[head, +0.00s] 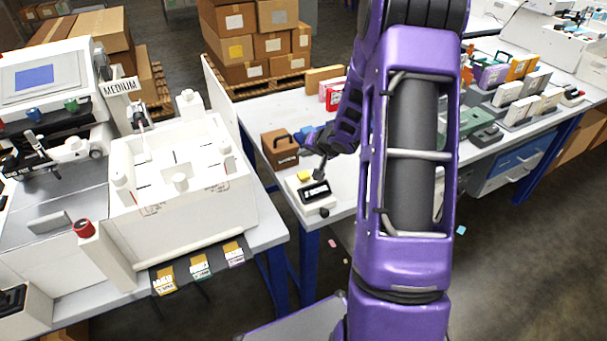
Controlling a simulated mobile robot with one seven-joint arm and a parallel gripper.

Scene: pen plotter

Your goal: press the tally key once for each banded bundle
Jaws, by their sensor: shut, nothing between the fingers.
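A small white device with a dark display (314,191) and a yellow key (304,176) sits near the front of the middle table; it looks like the tally counter. My gripper (319,174) is shut and empty, pointing down over the back of this device, just right of the yellow key. I cannot tell whether its tip touches the device. Three banded bundles lie apart in a row on a dark ledge at the front of the white machine: a yellow-banded one (165,283), a green-banded one (200,267) and a purple-banded one (234,253).
A brown box with a handle (279,149) stands just behind the counter device. The white machine (180,195) fills the left table, with a red knob (83,228) at its front. Binders and stacked items (510,85) line the right table. Cartons (270,45) stand behind.

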